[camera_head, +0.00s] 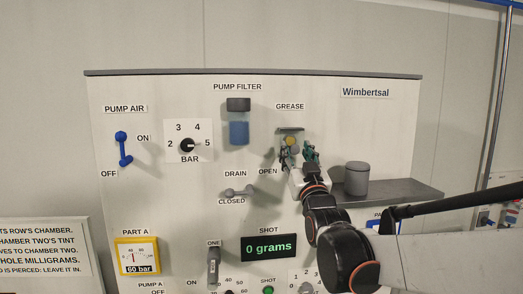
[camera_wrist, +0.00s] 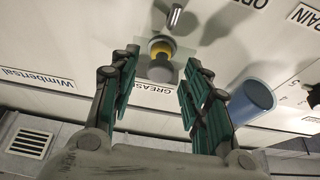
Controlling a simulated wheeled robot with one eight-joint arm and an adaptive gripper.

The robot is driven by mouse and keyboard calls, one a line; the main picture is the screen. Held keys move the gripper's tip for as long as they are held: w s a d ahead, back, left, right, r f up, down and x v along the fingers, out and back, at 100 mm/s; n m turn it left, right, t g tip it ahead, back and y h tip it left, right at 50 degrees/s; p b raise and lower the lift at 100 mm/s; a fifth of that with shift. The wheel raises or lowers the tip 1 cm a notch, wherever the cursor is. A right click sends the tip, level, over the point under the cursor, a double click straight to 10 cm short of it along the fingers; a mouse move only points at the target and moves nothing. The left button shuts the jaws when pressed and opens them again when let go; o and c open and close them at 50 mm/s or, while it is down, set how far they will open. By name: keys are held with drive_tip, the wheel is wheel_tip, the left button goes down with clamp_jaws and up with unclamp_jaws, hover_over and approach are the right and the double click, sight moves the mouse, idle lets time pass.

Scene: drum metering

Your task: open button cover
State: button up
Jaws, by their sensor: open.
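Under the GREASE label on the upright panel, a small fitting with a yellow part (camera_head: 290,141) sits behind what looks like a clear button cover (camera_head: 290,130). In the wrist view a yellow collar with a grey round end (camera_wrist: 161,70) shows, with the clear pane (camera_wrist: 189,52) around it. My gripper (camera_head: 300,154) is open and empty, just in front of and slightly below the fitting. In the wrist view its green-padded fingers (camera_wrist: 160,82) stand on either side of the fitting, apart from it as far as I can tell. The cover's hinge is unclear.
Left of the fitting is the blue pump filter (camera_head: 238,130), also in the wrist view (camera_wrist: 252,101). Below is the grey drain handle (camera_head: 237,192). At right, a grey jar (camera_head: 356,179) stands on a shelf (camera_head: 415,190), close to my arm. A digital display (camera_head: 269,247) reads "0 grams".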

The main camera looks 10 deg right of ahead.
drive_tip(key=shift+w+r, duration=0.2)
drive_tip(key=shift+w, duration=0.15)
drive_tip(key=shift+c, duration=0.3)
clamp_jaws()
drive_tip(key=shift+r, duration=0.1)
